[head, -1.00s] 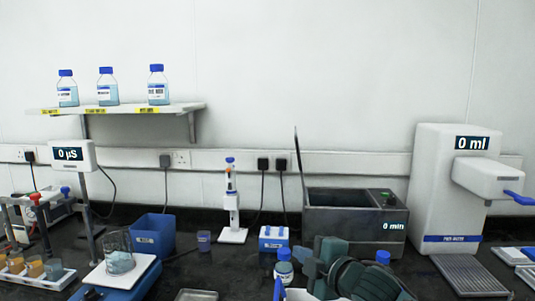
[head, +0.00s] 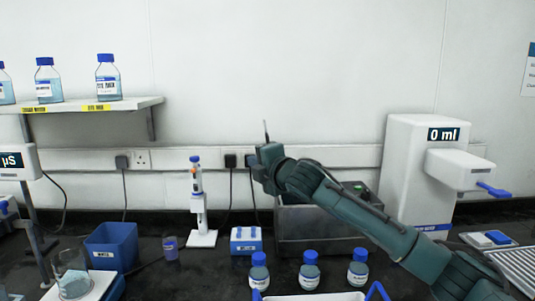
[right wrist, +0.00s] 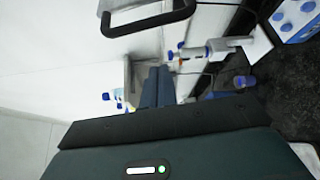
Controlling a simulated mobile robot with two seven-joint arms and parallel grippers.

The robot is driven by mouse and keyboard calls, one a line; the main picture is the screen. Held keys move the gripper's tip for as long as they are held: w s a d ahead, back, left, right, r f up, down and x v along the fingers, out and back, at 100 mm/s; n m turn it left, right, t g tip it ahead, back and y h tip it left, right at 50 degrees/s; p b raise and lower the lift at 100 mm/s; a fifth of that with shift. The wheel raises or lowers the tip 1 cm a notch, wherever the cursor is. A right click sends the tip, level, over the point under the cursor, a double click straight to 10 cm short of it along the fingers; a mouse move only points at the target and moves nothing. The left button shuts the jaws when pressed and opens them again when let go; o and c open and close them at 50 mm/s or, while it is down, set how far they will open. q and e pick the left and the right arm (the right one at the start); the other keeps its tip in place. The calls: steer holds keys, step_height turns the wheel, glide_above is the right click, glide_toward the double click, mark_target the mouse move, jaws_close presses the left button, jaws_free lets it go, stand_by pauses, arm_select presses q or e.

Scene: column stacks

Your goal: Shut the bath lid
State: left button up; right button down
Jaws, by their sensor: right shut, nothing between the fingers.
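The grey water bath (head: 312,228) stands at the back of the bench, partly hidden behind my right arm in the head view. Its lid (head: 266,131) stands upright at the bath's left side; only its thin top edge shows above my gripper. My right gripper (head: 262,166) is in front of the lid's upper part, shut and empty; I cannot tell if it touches the lid. In the right wrist view its closed fingers (right wrist: 157,72) point away towards the shelf side. A black bent handle bar (right wrist: 150,27) crosses the top there. My left gripper is out of view.
Several blue-capped bottles are about; one (head: 259,272) stands in front of the bath. A pipette stand (head: 201,238), blue-white box (head: 246,240) and blue bin (head: 112,246) are to the left. A white water dispenser (head: 405,170) stands to the right.

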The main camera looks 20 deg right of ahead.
arm_select(q)
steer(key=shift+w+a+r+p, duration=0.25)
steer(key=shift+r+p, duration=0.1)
steer(key=shift+p, duration=0.45)
arm_select(e)
steer(key=d, duration=0.2)
steer(key=w+d, duration=0.1)
steer(key=shift+w+d+r, duration=0.1)
steer(key=shift+d+r, duration=0.15)
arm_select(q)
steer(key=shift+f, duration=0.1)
